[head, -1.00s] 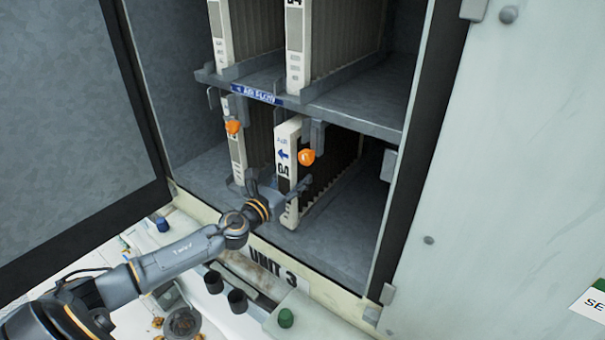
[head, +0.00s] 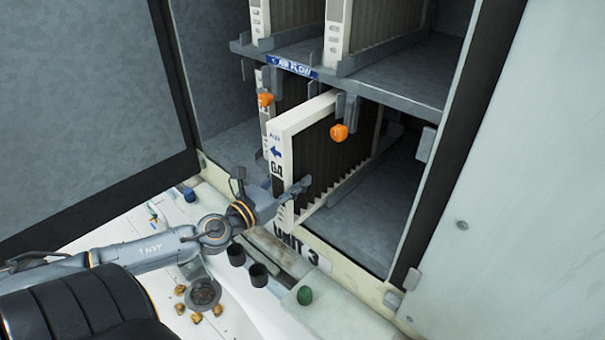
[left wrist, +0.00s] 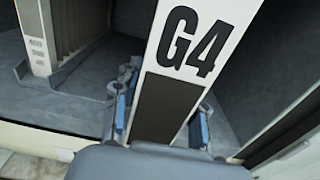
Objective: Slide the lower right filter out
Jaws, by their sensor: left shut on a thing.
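The lower right filter (head: 277,170) is a white-framed pleated panel marked G4 with a blue arrow. It stands upright and sticks partly out of the lower bay in the head view. My left gripper (head: 290,190) is shut on its front frame, low down, with a finger on each side. In the left wrist view the filter's white face with G4 (left wrist: 190,50) runs between the blue-padded fingers (left wrist: 160,110). An orange knob (head: 339,133) hangs by the rail above the filter. My right gripper is not in view.
The lower left filter (head: 267,100) stands beside it with another orange knob (head: 265,99). An open door (head: 80,110) is at left. The bay floor at right is clear.

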